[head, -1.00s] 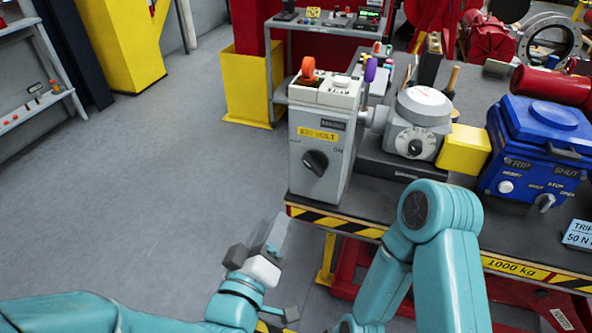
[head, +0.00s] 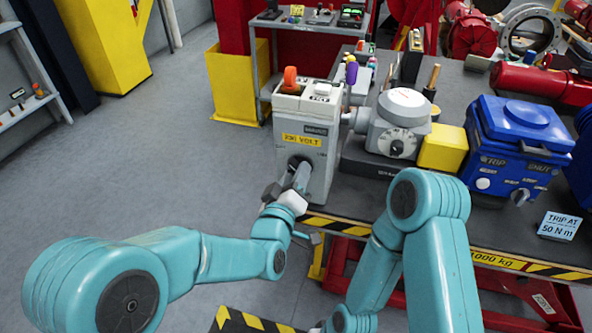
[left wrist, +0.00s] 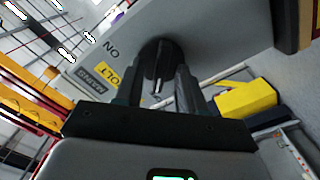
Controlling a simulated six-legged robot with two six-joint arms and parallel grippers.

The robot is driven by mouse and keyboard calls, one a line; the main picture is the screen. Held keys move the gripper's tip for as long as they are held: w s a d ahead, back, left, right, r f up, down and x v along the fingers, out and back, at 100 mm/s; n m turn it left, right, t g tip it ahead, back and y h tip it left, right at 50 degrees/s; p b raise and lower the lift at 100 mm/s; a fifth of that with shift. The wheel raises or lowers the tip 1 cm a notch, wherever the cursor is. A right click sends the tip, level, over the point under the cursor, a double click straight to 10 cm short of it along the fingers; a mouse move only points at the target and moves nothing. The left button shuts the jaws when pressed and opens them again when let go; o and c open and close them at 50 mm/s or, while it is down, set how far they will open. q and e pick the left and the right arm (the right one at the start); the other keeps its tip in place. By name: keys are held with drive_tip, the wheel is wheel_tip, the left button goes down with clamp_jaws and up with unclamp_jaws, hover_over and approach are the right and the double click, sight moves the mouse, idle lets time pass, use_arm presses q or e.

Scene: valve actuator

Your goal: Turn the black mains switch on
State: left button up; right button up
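The black mains switch (left wrist: 160,60) is a rotary knob on the front of a grey box (head: 318,160) with a yellow volt label. In the head view my left gripper (head: 299,174) reaches the box front and hides most of the knob. In the left wrist view the two fingers of my left gripper (left wrist: 158,82) stand apart, one on each side of the knob, with some gap visible. Whether they touch it I cannot tell. An "ON" mark (left wrist: 111,48) shows on the box face beside the knob. My right gripper is out of view.
The box stands at the left end of the workbench (head: 455,205). A grey actuator (head: 398,125), a yellow block (head: 443,147) and a blue unit (head: 515,135) stand to its right. Open floor (head: 150,170) lies left.

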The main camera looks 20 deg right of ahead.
use_arm(q)
drive_tip(key=shift+w+d, duration=0.15)
drive_tip(key=shift+w, duration=0.15)
clamp_jaws()
